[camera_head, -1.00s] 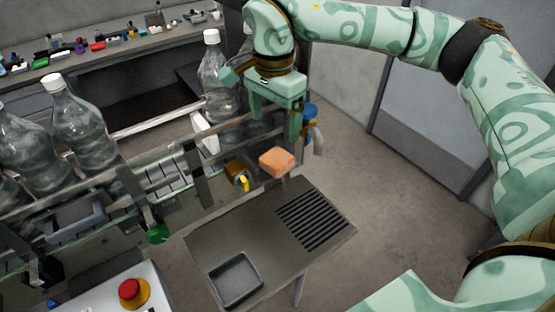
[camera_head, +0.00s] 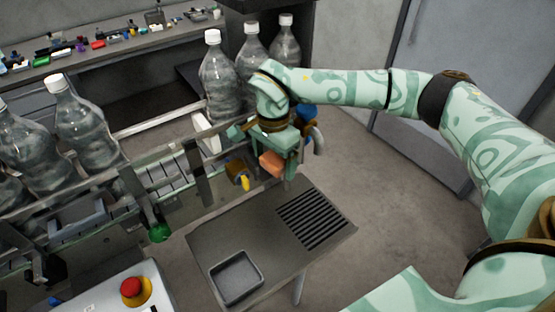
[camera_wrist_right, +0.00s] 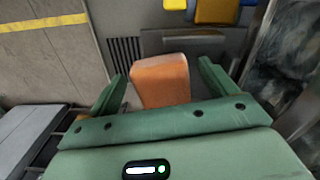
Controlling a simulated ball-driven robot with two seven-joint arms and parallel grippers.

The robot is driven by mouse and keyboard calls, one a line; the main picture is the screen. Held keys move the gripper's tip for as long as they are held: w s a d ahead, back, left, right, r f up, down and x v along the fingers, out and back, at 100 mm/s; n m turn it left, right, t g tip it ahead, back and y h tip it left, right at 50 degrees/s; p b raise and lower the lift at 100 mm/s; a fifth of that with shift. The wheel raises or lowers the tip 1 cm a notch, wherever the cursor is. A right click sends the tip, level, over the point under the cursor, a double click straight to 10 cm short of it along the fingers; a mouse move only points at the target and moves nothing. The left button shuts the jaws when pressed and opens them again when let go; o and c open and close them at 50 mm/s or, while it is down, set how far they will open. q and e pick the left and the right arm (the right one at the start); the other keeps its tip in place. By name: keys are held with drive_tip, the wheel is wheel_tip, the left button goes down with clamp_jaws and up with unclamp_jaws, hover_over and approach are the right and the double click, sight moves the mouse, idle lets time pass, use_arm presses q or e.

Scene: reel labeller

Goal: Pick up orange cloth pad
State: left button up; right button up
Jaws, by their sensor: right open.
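The orange cloth pad (camera_head: 272,163) is a small block-like pad near the back edge of the grey side table, partly hidden by my right gripper in the head view. In the right wrist view the pad (camera_wrist_right: 160,80) lies between the two green fingers, with a gap on each side. My right gripper (camera_head: 279,168) is open around the pad, and its fingers also show in the right wrist view (camera_wrist_right: 160,84). I cannot tell what holds the pad up. My left gripper is not in view.
The grey side table (camera_head: 225,225) holds a shallow tray (camera_head: 236,277) and a slotted grille (camera_head: 311,219). Large clear bottles (camera_head: 220,75) stand along the conveyor at left. A yellow-and-brown part (camera_head: 238,173) is close left of the pad. A red button (camera_head: 132,289) is at lower left.

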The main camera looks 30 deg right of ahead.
drive_tip(key=c, duration=1.1)
drive_tip(key=shift+o, duration=0.2)
drive_tip(key=shift+r, duration=0.1)
